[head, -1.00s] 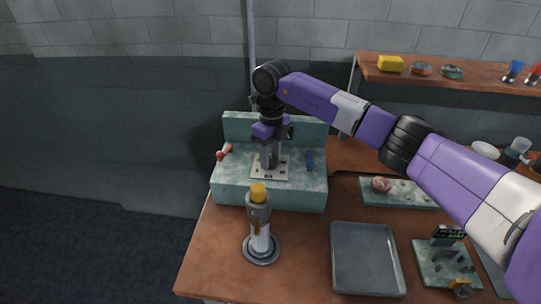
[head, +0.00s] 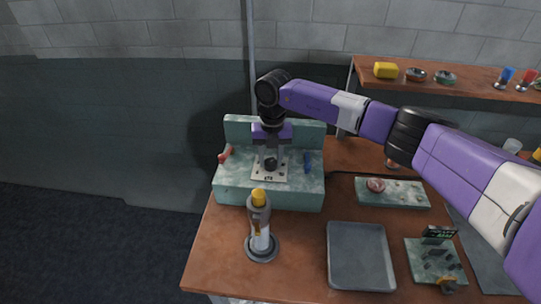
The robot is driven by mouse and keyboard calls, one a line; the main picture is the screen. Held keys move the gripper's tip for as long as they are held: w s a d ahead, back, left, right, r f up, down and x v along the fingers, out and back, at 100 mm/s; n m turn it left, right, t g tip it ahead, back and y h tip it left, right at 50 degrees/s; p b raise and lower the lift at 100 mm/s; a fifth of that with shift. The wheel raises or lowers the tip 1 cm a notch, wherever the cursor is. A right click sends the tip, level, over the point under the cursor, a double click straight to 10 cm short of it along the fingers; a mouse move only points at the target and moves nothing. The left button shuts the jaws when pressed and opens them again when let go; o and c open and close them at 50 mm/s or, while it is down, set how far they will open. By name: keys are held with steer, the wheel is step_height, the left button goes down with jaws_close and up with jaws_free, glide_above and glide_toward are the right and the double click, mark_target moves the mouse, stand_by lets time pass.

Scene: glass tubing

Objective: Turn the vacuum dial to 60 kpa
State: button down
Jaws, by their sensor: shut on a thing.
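The vacuum dial (head: 270,163) is a small dark knob on a pale plate (head: 270,177) with dark marks, on top of the green marbled unit (head: 230,193). My gripper (head: 270,158) points straight down over the plate and is shut on the dial. The gripper partly hides the dial. The marks on the plate are too small to read, so I cannot tell the setting. A red handle (head: 225,154) is left of the plate and a blue one (head: 307,162) is right of it.
A grey cylinder with a yellow top (head: 259,222) stands in front of the unit. A grey tray (head: 331,262) lies to its right. A green board (head: 393,201) and a device with a small display (head: 436,262) are farther right. A shelf (head: 460,88) hangs behind.

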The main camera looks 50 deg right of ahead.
mark_target(271, 161)
steer(key=shift+r+m, duration=0.15)
steer(key=shift+m, duration=0.45)
steer(key=shift+p, duration=0.3)
steer(key=c, duration=0.9)
jaws_free()
steer(key=shift+s+d+r+b, duration=0.1)
steer(key=shift+r+b, duration=0.9)
steer(key=shift+r, duration=2.8)
